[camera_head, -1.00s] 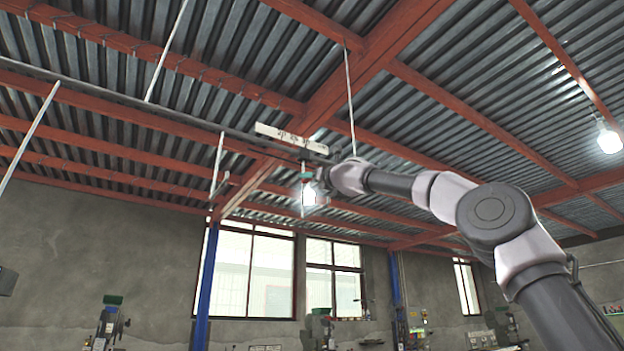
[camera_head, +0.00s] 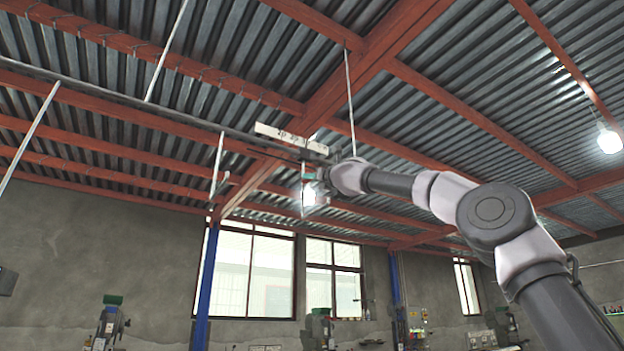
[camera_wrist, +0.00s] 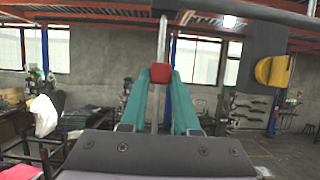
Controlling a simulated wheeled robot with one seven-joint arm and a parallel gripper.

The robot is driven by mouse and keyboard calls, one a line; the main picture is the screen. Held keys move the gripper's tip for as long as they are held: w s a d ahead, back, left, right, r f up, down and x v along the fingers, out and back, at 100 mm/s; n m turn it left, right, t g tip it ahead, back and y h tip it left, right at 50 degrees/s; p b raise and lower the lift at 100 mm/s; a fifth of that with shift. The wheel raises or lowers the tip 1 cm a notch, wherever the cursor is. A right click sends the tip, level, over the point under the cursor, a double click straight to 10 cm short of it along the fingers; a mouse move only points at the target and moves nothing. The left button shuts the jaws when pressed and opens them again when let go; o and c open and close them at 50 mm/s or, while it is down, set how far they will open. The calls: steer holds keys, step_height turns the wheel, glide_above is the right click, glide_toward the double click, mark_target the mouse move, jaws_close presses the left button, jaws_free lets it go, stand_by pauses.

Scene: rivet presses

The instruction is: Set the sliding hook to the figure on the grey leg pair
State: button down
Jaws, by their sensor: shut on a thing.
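My gripper (camera_wrist: 160,84) has two teal fingers and is shut on a small red grip piece (camera_wrist: 160,73). The piece sits on a thin pale upright rod (camera_wrist: 162,42), which I take for the sliding hook's hanger, below the dark overhead rail (camera_wrist: 230,9). In the head view my gripper (camera_head: 309,174) is small, just below the rail and a white plate (camera_head: 290,137) with dark marks. The marks are too small to read. I cannot make out the grey leg pair or its figure. The hook's lower end is not clear.
A dark grey panel with a yellow rounded part (camera_wrist: 273,71) is close on the right in the wrist view. Other thin rods (camera_head: 351,100) hang near the rail. Bright lamps (camera_head: 608,141), red beams and windows are behind. Presses (camera_head: 108,325) stand far below.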

stand_by(0.8)
steer(key=s+a, duration=0.5)
steer(key=a, duration=0.3)
steer(key=shift+s+a, duration=0.15)
steer(key=shift+s, duration=0.15)
steer(key=c, duration=0.6)
jaws_free()
steer(key=shift+c, duration=0.2)
